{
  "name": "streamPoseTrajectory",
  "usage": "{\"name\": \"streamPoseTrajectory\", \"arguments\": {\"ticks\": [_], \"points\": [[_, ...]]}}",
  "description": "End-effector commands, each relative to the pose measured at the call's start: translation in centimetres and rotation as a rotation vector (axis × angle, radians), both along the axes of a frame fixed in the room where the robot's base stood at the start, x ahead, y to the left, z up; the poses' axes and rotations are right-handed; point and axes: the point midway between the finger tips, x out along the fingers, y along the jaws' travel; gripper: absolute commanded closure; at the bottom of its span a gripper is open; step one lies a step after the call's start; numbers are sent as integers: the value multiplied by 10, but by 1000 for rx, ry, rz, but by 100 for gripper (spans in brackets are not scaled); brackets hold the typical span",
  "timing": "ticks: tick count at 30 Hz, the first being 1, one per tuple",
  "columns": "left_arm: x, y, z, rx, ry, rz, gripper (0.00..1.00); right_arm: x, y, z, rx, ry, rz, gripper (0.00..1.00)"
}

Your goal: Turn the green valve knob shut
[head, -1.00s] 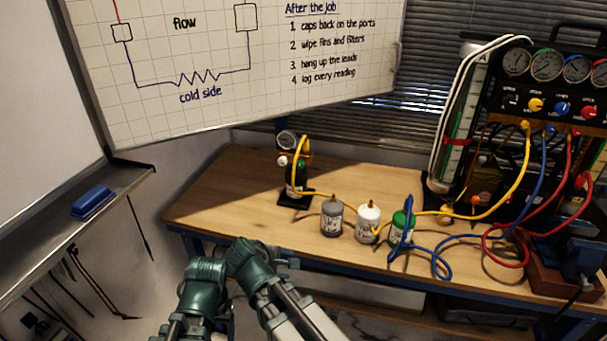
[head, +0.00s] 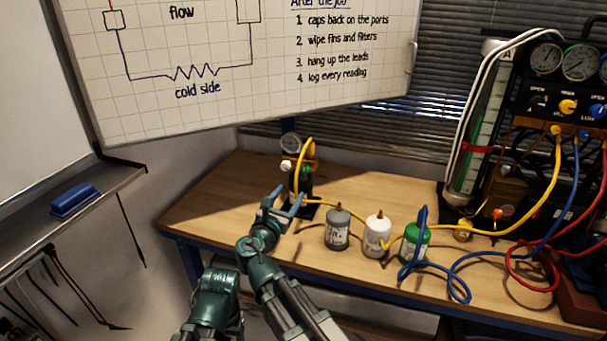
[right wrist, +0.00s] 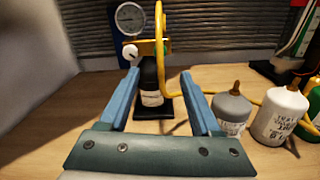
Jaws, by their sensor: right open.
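The valve stand with a round gauge (head: 291,143) is at the back left of the bench. The green knob (head: 309,169) shows small on it, partly hidden by the yellow hose. A white knob (head: 286,166) sticks out on the stand's left. My right gripper (head: 286,200) is open and empty, in front of and below the knobs in the head view. In the right wrist view its two blue fingers (right wrist: 160,74) point at the stand, with the dark bottle (right wrist: 150,75) seen between them. The fingers look apart from the stand. My left gripper is out of view.
A grey bottle (head: 338,230), a white bottle (head: 377,236) and a green bottle (head: 415,243) stand right of the stand. Blue and red hoses loop on the right. The bench's left end is clear.

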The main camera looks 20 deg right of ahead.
Motion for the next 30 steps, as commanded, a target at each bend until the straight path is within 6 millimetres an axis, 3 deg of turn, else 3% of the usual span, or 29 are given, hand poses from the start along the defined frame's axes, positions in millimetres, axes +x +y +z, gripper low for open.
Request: {"name": "streamPoseTrajectory", "arguments": {"ticks": [9,15,21,30], "points": [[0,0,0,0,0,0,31,57,-36,0,3,0,-4,36],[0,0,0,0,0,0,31,85,-55,0,3,0,-3,36],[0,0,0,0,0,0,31,100,-66,0,3,-1,-2,36],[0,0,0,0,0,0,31,104,-70,0,4,0,-1,36]]}}
